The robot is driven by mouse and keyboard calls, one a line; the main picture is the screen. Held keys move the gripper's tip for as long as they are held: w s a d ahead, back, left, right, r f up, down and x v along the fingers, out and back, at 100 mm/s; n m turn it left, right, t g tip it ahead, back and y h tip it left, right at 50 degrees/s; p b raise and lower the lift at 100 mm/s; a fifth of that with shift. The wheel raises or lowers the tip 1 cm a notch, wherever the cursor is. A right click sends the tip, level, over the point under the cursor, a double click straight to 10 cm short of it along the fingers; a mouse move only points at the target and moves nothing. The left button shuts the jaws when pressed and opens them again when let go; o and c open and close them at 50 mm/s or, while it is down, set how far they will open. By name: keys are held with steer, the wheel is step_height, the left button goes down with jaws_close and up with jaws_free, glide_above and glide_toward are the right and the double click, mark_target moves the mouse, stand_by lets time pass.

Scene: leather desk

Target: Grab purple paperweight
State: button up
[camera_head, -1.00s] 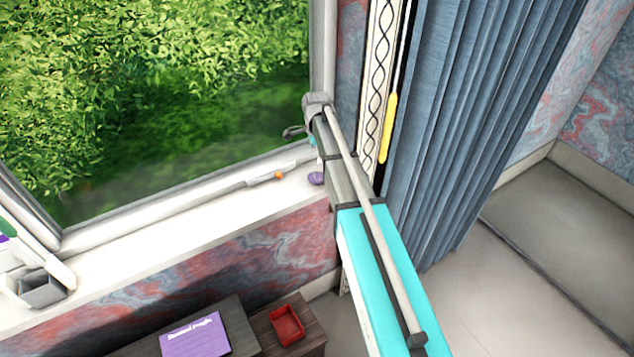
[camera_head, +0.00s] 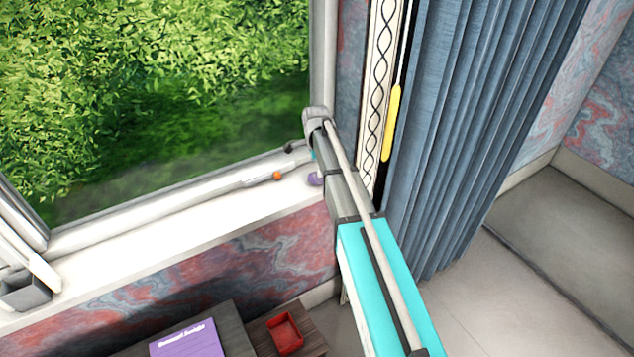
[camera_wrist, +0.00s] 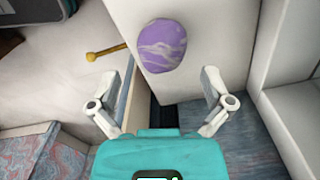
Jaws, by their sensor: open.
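The purple paperweight (camera_wrist: 162,46) is a rounded, marbled purple stone with pale veins. In the wrist view it lies on the white windowsill, at the top middle, ahead of and between my fingertips. In the head view only a small part of the paperweight (camera_head: 315,180) shows on the sill beside my arm; the rest is hidden. My gripper (camera_wrist: 160,92) is open and empty, with its two pale fingers spread apart. It does not touch the paperweight.
The white windowsill (camera_head: 200,222) runs along the window. A blue curtain (camera_head: 470,110) hangs at the right. Below are a red tray (camera_head: 285,334) and a purple notepad (camera_head: 188,341).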

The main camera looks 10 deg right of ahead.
mark_target(317, 178)
steer(key=shift+f, duration=0.1)
stand_by(0.3)
steer(key=shift+w+d+f+b, duration=0.1)
steer(key=shift+w+f+b, duration=0.05)
steer(key=shift+f+b, duration=2.4)
steer(key=c, duration=1.1)
steer(key=shift+r, duration=0.2)
steer(key=shift+c, duration=0.2)
step_height(317, 178, up, 3)
steer(key=p, duration=0.2)
steer(key=shift+f+p, duration=0.2)
steer(key=shift+p, duration=0.2)
steer(key=s+r+p, duration=1)
steer(key=s, duration=0.4)
